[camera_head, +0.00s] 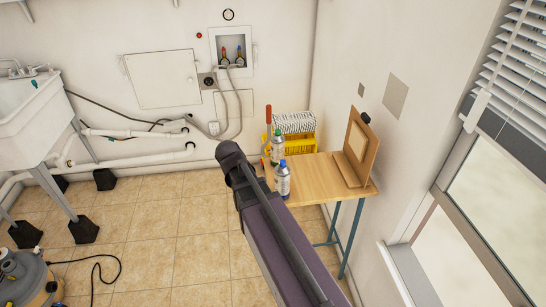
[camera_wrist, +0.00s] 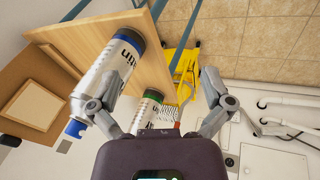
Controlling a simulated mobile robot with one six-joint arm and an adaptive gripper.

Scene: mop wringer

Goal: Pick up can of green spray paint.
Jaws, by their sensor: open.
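The green-capped spray can (camera_head: 277,147) stands upright on the wooden table, near its back left corner. A similar blue-capped can (camera_head: 283,182) stands in front of it. In the upside-down wrist view, my gripper (camera_wrist: 161,76) is open and empty. The green can (camera_wrist: 147,112) shows between the fingers, nearer the left one, with a green band at its base; its cap end is hidden behind the gripper. The blue can (camera_wrist: 115,62) is larger and nearer, partly covered by the left finger; I cannot tell whether they touch. My fingers are not discernible in the head view.
The wooden table (camera_head: 325,176) carries an upright brown board (camera_head: 361,150) at its right. A yellow mop wringer (camera_head: 302,145) with a red handle stands behind the table. A sink (camera_head: 28,105) is at far left. Tiled floor (camera_head: 160,235) is open in the middle.

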